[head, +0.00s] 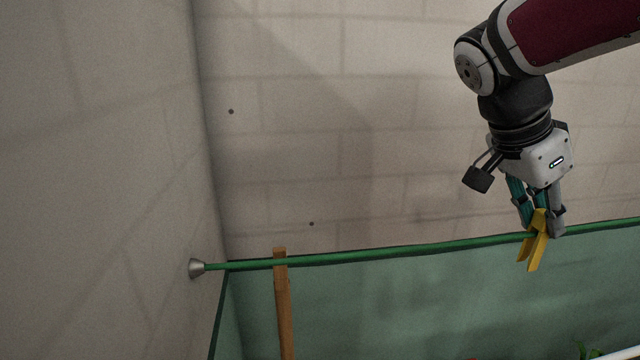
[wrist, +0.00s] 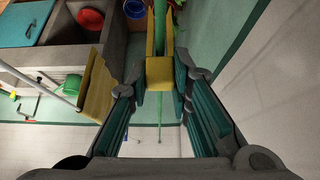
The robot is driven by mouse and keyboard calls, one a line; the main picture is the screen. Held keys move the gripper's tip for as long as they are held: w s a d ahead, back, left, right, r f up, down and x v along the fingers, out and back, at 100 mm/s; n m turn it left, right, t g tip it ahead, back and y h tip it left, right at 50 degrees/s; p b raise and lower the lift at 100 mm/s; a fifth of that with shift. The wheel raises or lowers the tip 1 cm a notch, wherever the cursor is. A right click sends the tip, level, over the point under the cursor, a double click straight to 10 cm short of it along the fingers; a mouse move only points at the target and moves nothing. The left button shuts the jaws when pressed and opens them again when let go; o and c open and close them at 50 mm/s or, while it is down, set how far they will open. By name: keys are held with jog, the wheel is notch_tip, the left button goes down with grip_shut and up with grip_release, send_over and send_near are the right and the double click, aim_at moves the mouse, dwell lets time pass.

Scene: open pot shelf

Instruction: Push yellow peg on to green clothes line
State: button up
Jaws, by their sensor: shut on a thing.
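The yellow peg (head: 536,252) is held between the fingertips of my gripper (head: 541,222), with its legs pointing down. In the wrist view the peg (wrist: 160,72) sits between both dark fingertips. The green clothes line (head: 420,248) runs across the head view from a grey wall mount at left and meets the peg just below the fingertips. In the wrist view the line (wrist: 160,18) lines up with the gap between the peg's legs. How deep the line sits between the legs is not clear.
A wooden post (head: 283,305) stands near the line's left end. A pale brick wall (head: 330,120) is behind the line, with a green band below. The wrist view shows a grey sink unit with a red bowl (wrist: 89,21) and a broad yellow-brown panel (wrist: 98,88) at left.

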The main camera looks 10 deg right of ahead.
jog(key=shift+f, duration=0.2)
jog(key=o, duration=0.9)
jog(key=shift+o, duration=0.2)
